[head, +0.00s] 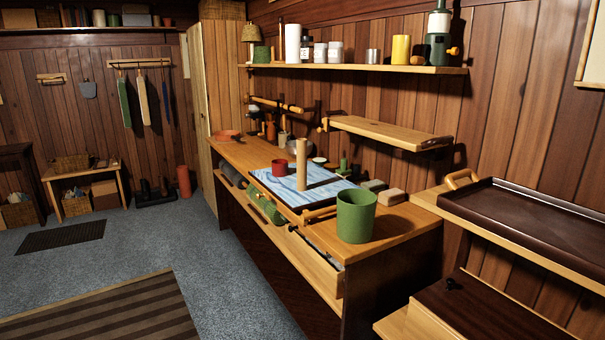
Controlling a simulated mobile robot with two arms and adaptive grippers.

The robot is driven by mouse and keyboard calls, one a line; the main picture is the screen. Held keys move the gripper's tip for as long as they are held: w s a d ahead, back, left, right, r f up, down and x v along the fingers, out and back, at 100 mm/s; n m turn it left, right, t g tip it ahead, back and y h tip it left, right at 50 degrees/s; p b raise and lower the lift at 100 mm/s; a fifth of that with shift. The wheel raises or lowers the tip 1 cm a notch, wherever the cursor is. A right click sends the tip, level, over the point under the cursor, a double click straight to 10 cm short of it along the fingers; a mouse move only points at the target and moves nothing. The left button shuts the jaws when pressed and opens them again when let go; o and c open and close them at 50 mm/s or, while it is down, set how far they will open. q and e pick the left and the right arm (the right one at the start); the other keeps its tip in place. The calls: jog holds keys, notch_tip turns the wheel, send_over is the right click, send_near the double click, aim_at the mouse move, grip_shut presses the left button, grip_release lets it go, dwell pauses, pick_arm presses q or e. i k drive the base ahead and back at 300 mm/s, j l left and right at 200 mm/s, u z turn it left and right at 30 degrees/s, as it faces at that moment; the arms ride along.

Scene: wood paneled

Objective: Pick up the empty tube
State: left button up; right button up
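A tall, thin, tan tube (302,165) stands upright on a blue-and-white patterned cloth (325,190) on the wooden counter. It looks like a bare cardboard roll; its inside is too small to make out. A red mug (280,167) sits just left of it. A green cylindrical pot (356,216) stands nearer on the counter, to the tube's right. Neither of my grippers is in view.
An open drawer (318,270) juts from the counter's front. A wall board (390,133) hangs behind the tube, below a shelf (350,68) of jars. A dark tray (530,222) lies at right. Grey carpet (150,240) in front is mostly clear.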

aim_at(301, 142)
jog(key=i+j+z, duration=0.1)
jog(key=i+j, duration=0.15)
jog(key=i, duration=0.15)
jog(key=i+j+z, duration=0.15)
jog(key=i, duration=0.3)
jog(key=j, duration=0.1)
